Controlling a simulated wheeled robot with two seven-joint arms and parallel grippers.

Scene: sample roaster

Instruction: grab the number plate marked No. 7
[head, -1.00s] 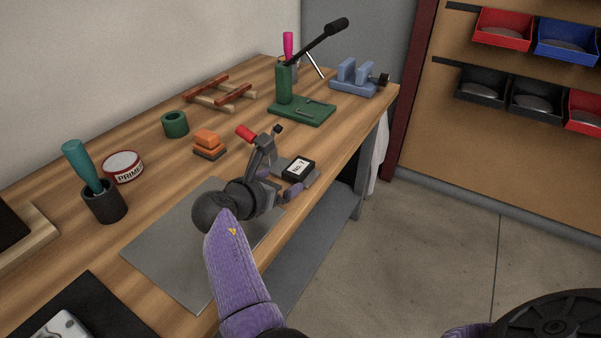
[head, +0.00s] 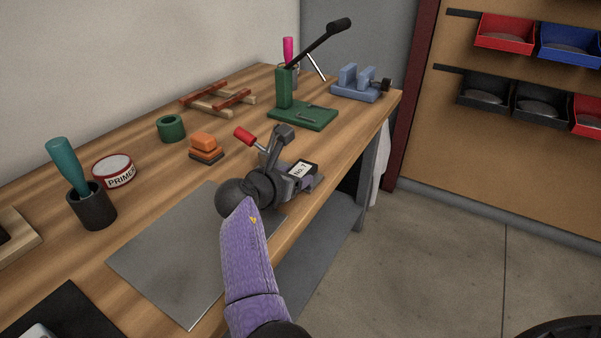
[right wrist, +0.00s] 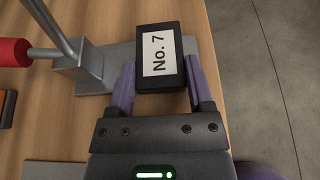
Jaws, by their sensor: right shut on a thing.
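The number plate marked No. 7 (right wrist: 160,57) is a small black block with a white label. In the right wrist view it sits between the two purple fingers of my right gripper (right wrist: 166,85), which is shut on it. In the head view the plate (head: 302,169) shows just beyond my right gripper (head: 296,182), near the bench's front edge, partly hidden by the gripper. A grey metal fixture (right wrist: 95,68) with a red-handled lever lies beside and under the plate; I cannot tell whether the plate still touches it. My left gripper is not in view.
The wooden bench (head: 150,245) holds a grey mat (head: 160,255), an orange block (head: 206,145), a green ring (head: 171,128), a primer tin (head: 113,170), a dark cup with a teal-handled tool (head: 92,207), a green press (head: 302,115) and a blue vise (head: 355,85). Open floor lies right.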

